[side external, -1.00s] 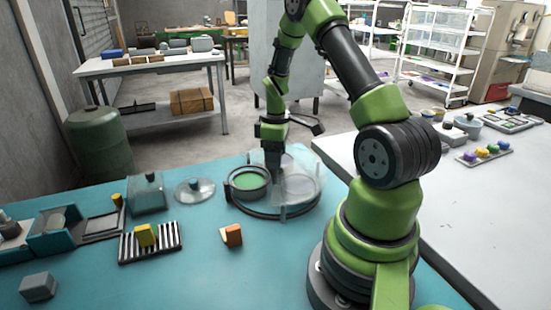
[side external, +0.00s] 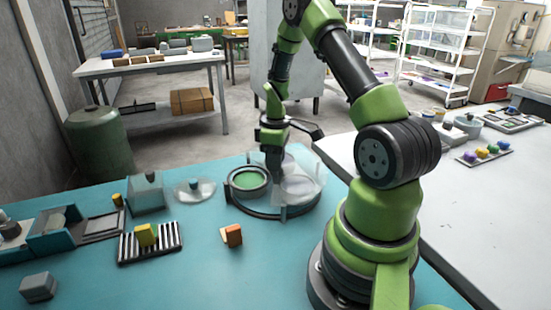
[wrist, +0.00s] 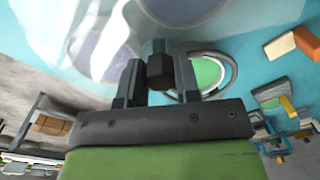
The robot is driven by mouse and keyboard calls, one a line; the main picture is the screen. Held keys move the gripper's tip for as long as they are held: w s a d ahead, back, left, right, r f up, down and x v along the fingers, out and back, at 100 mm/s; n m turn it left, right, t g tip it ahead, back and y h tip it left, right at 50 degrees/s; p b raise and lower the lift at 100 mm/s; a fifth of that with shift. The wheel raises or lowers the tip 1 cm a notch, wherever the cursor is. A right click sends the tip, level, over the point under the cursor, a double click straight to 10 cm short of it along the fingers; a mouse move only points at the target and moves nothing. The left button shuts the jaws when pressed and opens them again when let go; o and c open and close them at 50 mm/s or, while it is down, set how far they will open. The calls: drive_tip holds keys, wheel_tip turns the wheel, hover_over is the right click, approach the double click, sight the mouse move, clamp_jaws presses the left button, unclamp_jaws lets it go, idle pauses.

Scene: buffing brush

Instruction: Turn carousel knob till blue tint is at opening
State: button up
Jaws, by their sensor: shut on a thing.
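The carousel (side external: 268,210) is a round dark-rimmed base on the teal table with a clear cover (side external: 305,178) over most of it. A green tint pot (side external: 250,179) shows uncovered at the left side, and it also shows in the wrist view (wrist: 208,73). Greyish discs lie under the clear cover; I see no clear blue tint. My gripper (side external: 274,176) points down at the carousel's middle. In the wrist view my gripper (wrist: 158,75) is shut on the dark faceted knob (wrist: 160,74), between its two fingers. The knob is hidden in the side view.
A white table (side external: 470,215) is at the right.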

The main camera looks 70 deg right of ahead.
drive_tip(key=m, duration=1.1)
drive_tip(key=shift+m, duration=0.3)
drive_tip(key=m, duration=0.5)
drive_tip(key=shift+m, duration=0.3)
drive_tip(key=m, duration=0.5)
drive_tip(key=shift+a+m, duration=0.1)
drive_tip(key=shift+m, duration=0.3)
drive_tip(key=o, duration=0.9)
